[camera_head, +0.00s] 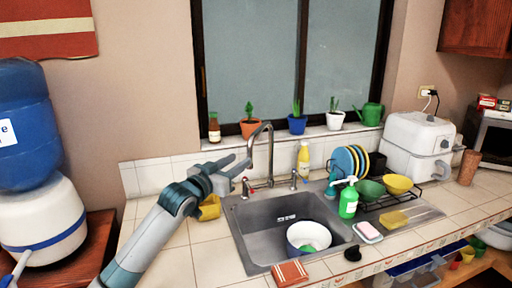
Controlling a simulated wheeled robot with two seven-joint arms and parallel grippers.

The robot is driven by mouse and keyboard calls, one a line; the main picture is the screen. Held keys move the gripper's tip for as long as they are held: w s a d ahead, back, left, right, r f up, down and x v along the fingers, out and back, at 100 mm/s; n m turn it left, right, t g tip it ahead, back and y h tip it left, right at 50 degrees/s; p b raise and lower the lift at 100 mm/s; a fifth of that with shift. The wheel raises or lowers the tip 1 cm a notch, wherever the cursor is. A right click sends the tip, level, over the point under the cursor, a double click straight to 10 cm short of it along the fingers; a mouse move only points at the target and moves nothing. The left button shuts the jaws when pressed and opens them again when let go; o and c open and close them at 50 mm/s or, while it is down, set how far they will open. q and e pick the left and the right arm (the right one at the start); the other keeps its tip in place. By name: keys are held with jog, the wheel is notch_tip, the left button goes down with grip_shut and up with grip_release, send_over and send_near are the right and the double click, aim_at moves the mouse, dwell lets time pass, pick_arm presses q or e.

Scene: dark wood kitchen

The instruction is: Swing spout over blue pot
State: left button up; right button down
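The chrome faucet (271,150) stands behind the sink, and its curved spout arches to the left, its end beside my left gripper. My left gripper (243,159) is open, with its two fingers apart at the spout's hanging end. I cannot tell whether they touch it. A small blue plant pot (297,125) stands on the windowsill. The spout end is left of and behind the rimmed pot. My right gripper is not in view.
The steel sink (252,226) is open around the rimmed pot. A yellow object (209,209) lies under my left wrist. A green soap bottle (348,202), dish rack (400,200) and pink sponge (368,230) stand right of the sink.

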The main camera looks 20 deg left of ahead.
pick_arm(q)
jog(key=p+x, duration=0.3)
jog(key=x, duration=0.8)
jog(key=shift+w, duration=0.3)
jog(key=shift+d, duration=0.15)
grip_shut()
